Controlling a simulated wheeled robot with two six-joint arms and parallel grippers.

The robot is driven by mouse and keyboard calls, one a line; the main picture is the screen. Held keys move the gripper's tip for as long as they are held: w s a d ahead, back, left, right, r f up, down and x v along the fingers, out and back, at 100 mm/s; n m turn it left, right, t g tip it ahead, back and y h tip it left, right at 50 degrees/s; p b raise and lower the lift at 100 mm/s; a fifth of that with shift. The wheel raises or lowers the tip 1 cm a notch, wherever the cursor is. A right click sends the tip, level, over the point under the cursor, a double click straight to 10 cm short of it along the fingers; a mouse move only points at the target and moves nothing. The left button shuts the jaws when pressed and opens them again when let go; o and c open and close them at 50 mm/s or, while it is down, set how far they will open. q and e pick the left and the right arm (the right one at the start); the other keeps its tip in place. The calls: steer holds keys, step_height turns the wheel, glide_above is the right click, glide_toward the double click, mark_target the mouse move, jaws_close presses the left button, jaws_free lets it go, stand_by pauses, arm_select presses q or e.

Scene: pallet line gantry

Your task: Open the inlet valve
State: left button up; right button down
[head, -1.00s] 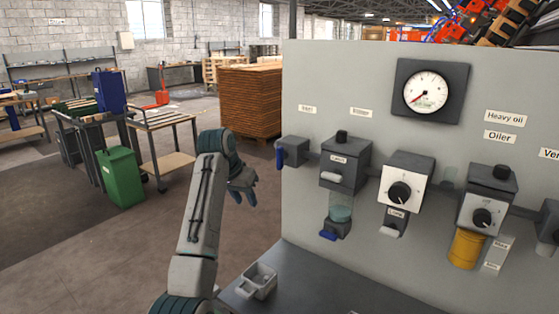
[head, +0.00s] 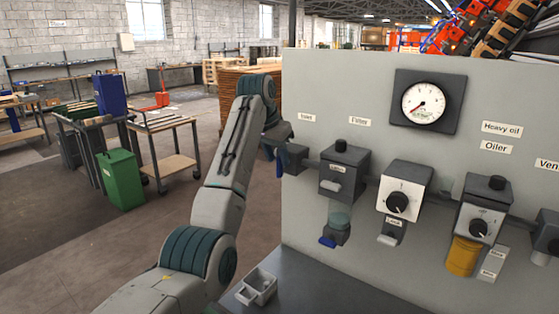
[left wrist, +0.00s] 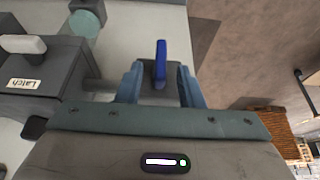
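The inlet valve (head: 296,157) is a grey block at the left edge of the panel, below a small label (head: 306,118). Its blue lever (left wrist: 161,62) stands out towards the camera in the left wrist view. My left gripper (head: 274,150) is at the valve, partly hidden behind my wrist in the head view. In the left wrist view its two blue-grey fingers (left wrist: 160,84) are apart, one on each side of the lever. I see gaps between lever and fingers. My right gripper is in neither view.
The filter unit (head: 343,172) with its latch and clear bowl is just right of the valve. A pressure gauge (head: 425,102) and dial units (head: 403,195) are further right. A small grey tray (head: 257,288) lies on the ledge below.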

mark_target(277, 158)
arm_select(q)
steer(key=shift+p+x, duration=0.4)
steer(key=shift+x, duration=1.5)
steer(key=shift+s, duration=0.1)
jaws_close()
